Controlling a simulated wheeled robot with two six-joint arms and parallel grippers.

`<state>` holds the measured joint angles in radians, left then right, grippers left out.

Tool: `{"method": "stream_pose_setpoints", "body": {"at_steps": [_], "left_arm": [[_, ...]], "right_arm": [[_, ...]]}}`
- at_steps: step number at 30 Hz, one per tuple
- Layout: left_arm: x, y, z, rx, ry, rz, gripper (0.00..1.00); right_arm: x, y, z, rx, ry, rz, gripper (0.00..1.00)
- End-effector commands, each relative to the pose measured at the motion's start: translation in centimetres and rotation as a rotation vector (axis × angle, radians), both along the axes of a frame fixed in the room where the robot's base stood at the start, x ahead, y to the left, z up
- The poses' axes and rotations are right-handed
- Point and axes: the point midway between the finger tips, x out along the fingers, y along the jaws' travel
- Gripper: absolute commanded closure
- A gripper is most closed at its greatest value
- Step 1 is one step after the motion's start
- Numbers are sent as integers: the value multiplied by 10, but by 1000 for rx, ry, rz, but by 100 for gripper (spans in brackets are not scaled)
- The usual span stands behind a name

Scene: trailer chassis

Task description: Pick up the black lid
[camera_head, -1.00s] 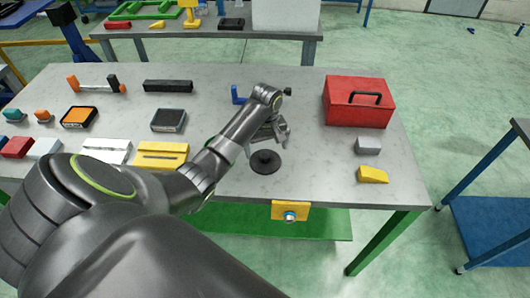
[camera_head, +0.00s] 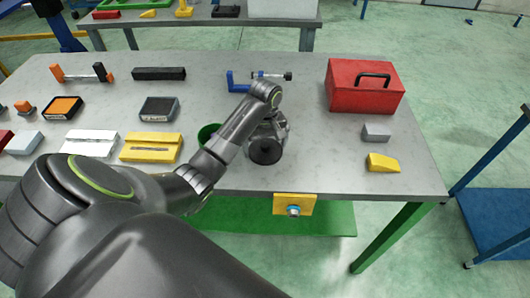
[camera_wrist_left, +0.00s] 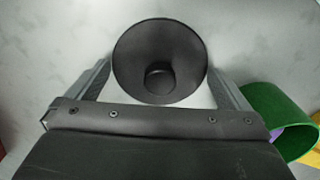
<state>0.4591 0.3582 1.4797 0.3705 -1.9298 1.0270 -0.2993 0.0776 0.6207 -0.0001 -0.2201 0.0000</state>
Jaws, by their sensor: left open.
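The black lid (camera_head: 265,152) is a round disc with a central knob, near the front middle of the grey table. In the left wrist view, the lid (camera_wrist_left: 160,35) shows as a dark round shape between the two fingers. My left gripper (camera_head: 270,137) is low over the lid and hides part of it in the head view. My right gripper is not in view.
A yellow box (camera_head: 151,147) lies further left. A red toolbox (camera_head: 350,92), grey block (camera_head: 376,132) and yellow wedge (camera_head: 382,162) are right.

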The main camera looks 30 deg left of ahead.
Motion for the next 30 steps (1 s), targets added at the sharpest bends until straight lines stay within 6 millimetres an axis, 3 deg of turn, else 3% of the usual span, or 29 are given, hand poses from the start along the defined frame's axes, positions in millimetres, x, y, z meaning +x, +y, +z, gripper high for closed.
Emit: {"method": "stream_pose_setpoints", "body": {"at_steps": [9,16,25,30], "left_arm": [[-1,0,-1,0,0,1,0],[0,0,-1,0,0,1,27],[0,0,2,1,-1,1,27],[1,0,19,1,-3,1,27]], "right_arm": [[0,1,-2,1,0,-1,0],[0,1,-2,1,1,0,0],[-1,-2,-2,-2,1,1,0],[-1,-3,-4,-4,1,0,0]]}}
